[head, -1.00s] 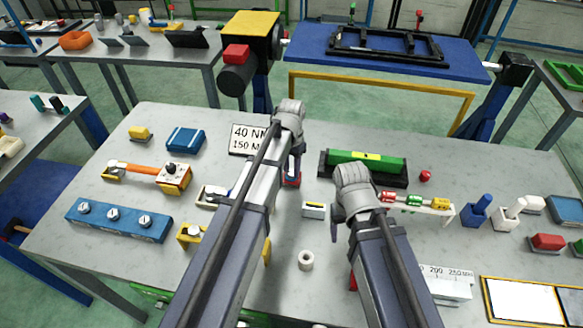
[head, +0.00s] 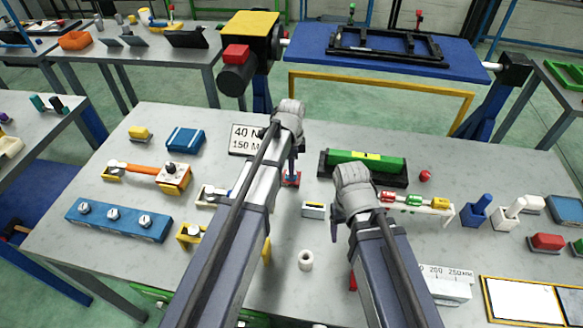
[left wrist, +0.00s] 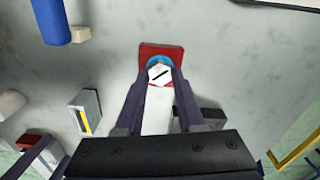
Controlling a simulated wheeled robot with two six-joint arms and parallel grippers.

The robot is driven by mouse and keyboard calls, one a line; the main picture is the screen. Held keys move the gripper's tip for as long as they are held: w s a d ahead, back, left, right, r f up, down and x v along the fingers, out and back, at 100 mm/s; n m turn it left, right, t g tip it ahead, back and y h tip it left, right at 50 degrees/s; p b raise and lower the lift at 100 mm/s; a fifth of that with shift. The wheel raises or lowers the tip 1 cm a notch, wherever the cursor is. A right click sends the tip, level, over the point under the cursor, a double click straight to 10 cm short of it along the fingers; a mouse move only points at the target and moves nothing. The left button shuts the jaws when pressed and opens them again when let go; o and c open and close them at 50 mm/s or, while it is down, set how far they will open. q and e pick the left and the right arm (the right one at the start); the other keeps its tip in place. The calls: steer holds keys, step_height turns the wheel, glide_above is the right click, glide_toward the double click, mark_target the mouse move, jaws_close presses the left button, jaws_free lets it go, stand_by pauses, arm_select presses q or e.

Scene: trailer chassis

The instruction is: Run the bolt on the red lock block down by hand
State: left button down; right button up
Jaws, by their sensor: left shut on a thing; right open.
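The red lock block (head: 291,181) lies on the grey table below my left gripper. In the left wrist view the red block (left wrist: 146,52) shows a blue ring around the bolt, and the bolt's pale hex head (left wrist: 159,73) has a dark line across it. My left gripper (left wrist: 159,80) is shut on the bolt head, one finger on each side. In the head view my left gripper (head: 292,158) is mostly hidden by its own wrist. My right gripper (head: 345,218) is open, to the right and nearer the front; its wrist hides most of the fingers.
A small white box (head: 313,210) and a white ring (head: 305,260) lie close by. A black tray (head: 395,178) with a green bar stands right of the block. A torque sign (head: 246,138) stands behind left.

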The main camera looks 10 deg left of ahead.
arm_select(q)
steer(key=shift+w+a+m, duration=0.1)
steer(key=shift+m, duration=0.8)
steer(key=c, duration=0.5)
jaws_free()
steer(key=shift+r, duration=0.2)
arm_select(e)
steer(key=shift+r, duration=0.15)
arm_select(q)
step_height(320, 180, up, 8)
steer(key=p, duration=0.7)
steer(key=shift+f+p, duration=0.25)
steer(key=shift+p, duration=0.1)
arm_select(e)
step_height(320, 180, up, 8)
steer(key=shift+f, duration=0.2)
